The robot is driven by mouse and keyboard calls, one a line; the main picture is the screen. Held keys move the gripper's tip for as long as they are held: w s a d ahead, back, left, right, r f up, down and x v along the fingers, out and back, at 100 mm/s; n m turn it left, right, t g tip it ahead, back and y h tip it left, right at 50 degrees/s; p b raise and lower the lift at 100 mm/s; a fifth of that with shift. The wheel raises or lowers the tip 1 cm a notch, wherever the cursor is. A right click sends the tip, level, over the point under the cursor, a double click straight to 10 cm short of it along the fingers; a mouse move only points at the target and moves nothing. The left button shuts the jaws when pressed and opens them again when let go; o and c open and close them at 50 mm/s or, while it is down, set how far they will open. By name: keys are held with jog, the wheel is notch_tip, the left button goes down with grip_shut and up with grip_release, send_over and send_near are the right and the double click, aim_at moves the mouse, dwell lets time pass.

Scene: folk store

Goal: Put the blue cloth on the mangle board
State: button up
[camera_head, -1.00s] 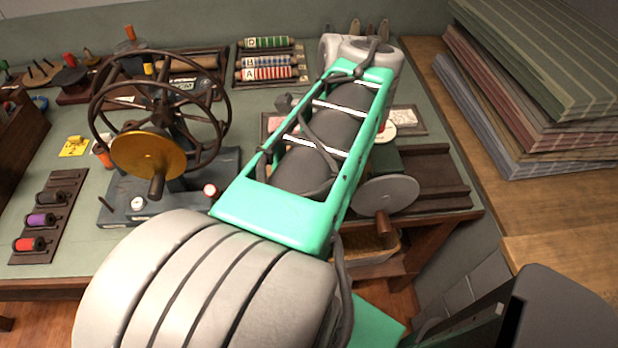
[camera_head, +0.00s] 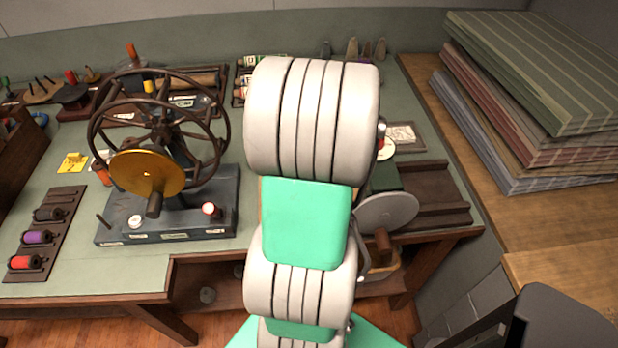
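A blue-grey striped cloth layer (camera_head: 500,178) lies at the bottom of the folded cloth stack on the wooden counter at the right. Reddish and green layers lie over it, so only its front edge and left end show. I cannot make out the mangle board for certain. A dark brown grooved wooden piece (camera_head: 437,193) lies at the right end of the bench, but I cannot tell whether it is the board. My arm fills the middle of the view, and my gripper is not visible.
A spoked wheel machine (camera_head: 160,130) with a brass disc stands on the left of the green-topped bench (camera_head: 85,265). A spool rack (camera_head: 45,235) lies at its left end. A grey disc (camera_head: 387,213) stands right of my arm. The wooden counter (camera_head: 565,225) is bare before the stack.

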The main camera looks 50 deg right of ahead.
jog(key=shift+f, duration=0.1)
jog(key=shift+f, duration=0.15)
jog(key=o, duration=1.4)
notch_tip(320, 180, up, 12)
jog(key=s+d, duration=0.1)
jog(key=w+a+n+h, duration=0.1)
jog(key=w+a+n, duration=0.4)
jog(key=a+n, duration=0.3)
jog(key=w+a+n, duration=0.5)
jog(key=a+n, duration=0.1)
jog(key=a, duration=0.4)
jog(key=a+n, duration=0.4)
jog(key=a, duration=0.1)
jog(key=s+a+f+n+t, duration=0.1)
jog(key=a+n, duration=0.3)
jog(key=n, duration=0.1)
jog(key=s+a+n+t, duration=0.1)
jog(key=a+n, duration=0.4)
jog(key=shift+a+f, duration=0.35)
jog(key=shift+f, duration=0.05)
